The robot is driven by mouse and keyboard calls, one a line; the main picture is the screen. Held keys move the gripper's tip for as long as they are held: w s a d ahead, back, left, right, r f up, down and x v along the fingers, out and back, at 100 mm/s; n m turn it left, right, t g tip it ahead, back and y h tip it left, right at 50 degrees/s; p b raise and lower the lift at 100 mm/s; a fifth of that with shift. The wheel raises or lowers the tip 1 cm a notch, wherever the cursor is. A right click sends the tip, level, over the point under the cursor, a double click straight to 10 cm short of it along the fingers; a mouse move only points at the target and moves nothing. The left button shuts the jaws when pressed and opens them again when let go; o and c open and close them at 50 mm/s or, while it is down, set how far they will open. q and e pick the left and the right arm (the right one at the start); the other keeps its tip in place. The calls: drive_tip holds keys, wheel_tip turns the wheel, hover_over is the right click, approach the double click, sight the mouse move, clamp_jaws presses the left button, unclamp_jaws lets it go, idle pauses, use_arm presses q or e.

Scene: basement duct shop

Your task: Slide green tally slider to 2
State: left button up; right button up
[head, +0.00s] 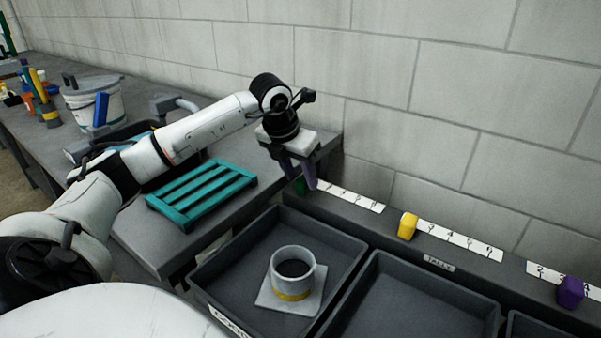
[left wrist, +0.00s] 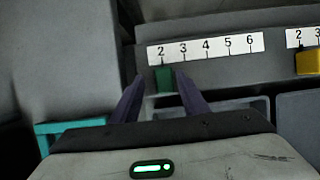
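The green tally slider (left wrist: 165,79) stands on the grey rail just below its white number strip (left wrist: 206,47), roughly under the 2 and a touch to its right. In the head view the slider (head: 300,187) is mostly hidden behind my fingers. My left gripper (left wrist: 160,76) is open, with its two dark fingers reaching toward the rail on either side of the slider. The right finger is close to the slider, and a wider gap shows on the left. I cannot tell whether the right finger touches it. My right gripper is in neither view.
A yellow slider (head: 408,226) and a purple slider (head: 570,292) stand farther right along the rail. Dark trays (head: 349,254) sit in front of it, one holding a grey cup (head: 292,274). A teal slatted rack (head: 203,192) lies on the bench at left. A block wall stands behind.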

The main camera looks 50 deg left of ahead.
use_arm(q)
drive_tip(key=v, duration=1)
drive_tip(key=shift+s+r, duration=0.1)
drive_tip(key=shift+r, duration=0.05)
idle(0.3)
